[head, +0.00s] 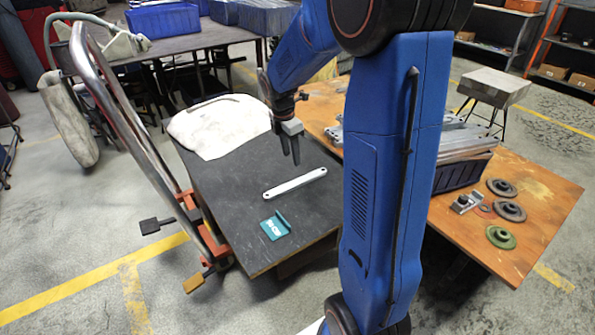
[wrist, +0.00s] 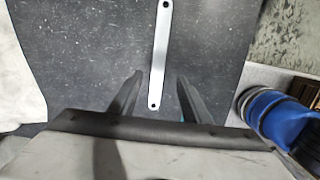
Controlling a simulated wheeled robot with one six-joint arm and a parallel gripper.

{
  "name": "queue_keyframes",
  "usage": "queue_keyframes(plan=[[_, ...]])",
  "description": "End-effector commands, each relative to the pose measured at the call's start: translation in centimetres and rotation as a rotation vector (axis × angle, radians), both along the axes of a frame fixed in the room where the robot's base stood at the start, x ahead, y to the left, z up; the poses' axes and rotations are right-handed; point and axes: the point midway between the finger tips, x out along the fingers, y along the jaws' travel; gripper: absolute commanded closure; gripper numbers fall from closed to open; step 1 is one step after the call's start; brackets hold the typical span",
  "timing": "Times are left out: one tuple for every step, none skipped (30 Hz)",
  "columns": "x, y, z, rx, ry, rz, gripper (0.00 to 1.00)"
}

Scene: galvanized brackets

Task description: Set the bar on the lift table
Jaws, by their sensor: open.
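A pale metal bar (head: 295,183) with a hole at each end lies flat on the dark top of the lift table (head: 215,190). In the wrist view the bar (wrist: 160,55) runs up and away, with its near end between the fingertips in the picture. My gripper (head: 289,150) is open and empty, pointing down above the table top, behind the bar in the head view. Its two fingers (wrist: 158,88) stand apart on both sides of the bar's near end and do not touch it.
A white cloth (head: 218,125) covers the back left. The lift table's tubular handle (head: 105,95) rises at left.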

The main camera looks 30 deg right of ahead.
Motion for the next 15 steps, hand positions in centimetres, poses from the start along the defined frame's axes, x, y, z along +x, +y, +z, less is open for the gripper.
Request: queue_keyframes(plan=[[-0.5, 0.4, 0.7, 0.001, -0.013, -0.021, 0.57], [-0.8, 0.6, 1.1, 0.003, -0.022, -0.042, 0.57], [-1.5, 1.0, 1.7, 0.005, -0.038, -0.075, 0.57], [-2.0, 1.4, 2.2, 0.007, -0.049, -0.105, 0.57], [-2.6, 1.8, 2.7, 0.011, -0.063, -0.138, 0.57], [-3.5, 2.3, 3.5, 0.015, -0.083, -0.185, 0.57], [-4.2, 2.7, 4.0, 0.02, -0.098, -0.222, 0.57], [-4.8, 3.1, 4.5, 0.025, -0.112, -0.258, 0.57], [-5.8, 3.6, 5.2, 0.033, -0.132, -0.307, 0.57], [-6.5, 4.0, 5.6, 0.039, -0.145, -0.344, 0.57], [-7.1, 4.4, 6.1, 0.046, -0.16, -0.379, 0.57], [-8.1, 4.9, 6.6, 0.055, -0.177, -0.429, 0.57], [-8.8, 5.3, 7.0, 0.062, -0.191, -0.464, 0.57], [-9.5, 5.6, 7.4, 0.069, -0.205, -0.5, 0.57], [-10.5, 6.1, 7.9, 0.081, -0.222, -0.548, 0.57]])
